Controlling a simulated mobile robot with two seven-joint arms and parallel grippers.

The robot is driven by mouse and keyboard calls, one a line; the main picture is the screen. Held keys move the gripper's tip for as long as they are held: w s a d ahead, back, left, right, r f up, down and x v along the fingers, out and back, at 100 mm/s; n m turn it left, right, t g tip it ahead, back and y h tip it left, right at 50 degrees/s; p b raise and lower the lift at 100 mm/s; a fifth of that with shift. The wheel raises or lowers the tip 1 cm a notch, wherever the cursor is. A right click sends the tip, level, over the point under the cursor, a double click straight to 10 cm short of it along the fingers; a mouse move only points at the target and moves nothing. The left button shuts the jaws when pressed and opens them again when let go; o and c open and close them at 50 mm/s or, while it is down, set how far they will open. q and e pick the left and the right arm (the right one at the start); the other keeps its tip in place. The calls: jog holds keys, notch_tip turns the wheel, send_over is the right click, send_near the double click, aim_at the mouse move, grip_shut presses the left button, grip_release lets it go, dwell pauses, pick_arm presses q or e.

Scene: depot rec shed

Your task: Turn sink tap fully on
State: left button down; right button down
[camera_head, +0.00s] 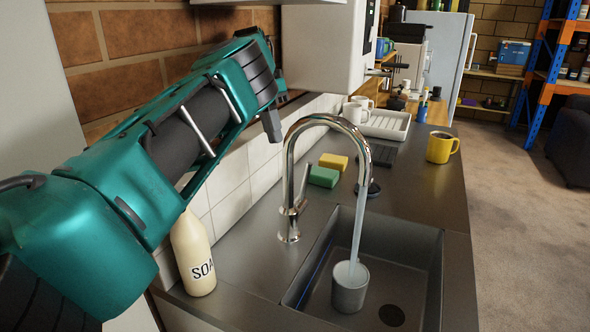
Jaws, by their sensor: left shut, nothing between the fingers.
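A chrome sink tap (289,180) with a tall arched spout stands at the left rim of the sink (400,240). Its lever (305,190) sticks up from the right side of the base. A steady stream of water (359,215) runs from the spout into a grey cup (350,287) in the basin. My left arm reaches in from the left above the counter. My left gripper (272,127) is shut and empty, behind and left of the arch, apart from the lever. My right gripper is not in view.
A white soap bottle (193,255) stands left of the sink, below my left arm. Yellow (334,161) and green (323,177) sponges lie behind the tap. A yellow mug (441,147), a dish rack (387,124) and a white wall unit (322,50) are farther back.

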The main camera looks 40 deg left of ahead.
aim_at(308, 169)
pick_arm(q)
jog(key=d+f, duration=0.6)
jog(key=f, duration=0.1)
jog(key=shift+w, duration=0.25)
jog(key=shift+d, duration=0.1)
jog(key=shift+w+d+y, duration=0.15)
jog(key=shift+d+y, duration=0.1)
jog(key=shift+y, duration=0.15)
jog(key=shift+w+d+g+y, duration=0.2)
jog(key=shift+d+g+y, duration=0.1)
jog(key=shift+d+y, duration=0.25)
jog(key=shift+w+d+g+y, duration=0.15)
jog(key=shift+d+g+y, duration=0.15)
jog(key=shift+d+y, duration=0.25)
jog(key=shift+w+d, duration=0.15)
jog(key=shift+d, duration=0.3)
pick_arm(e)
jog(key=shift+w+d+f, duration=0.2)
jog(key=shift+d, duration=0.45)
pick_arm(q)
jog(key=shift+a, duration=0.1)
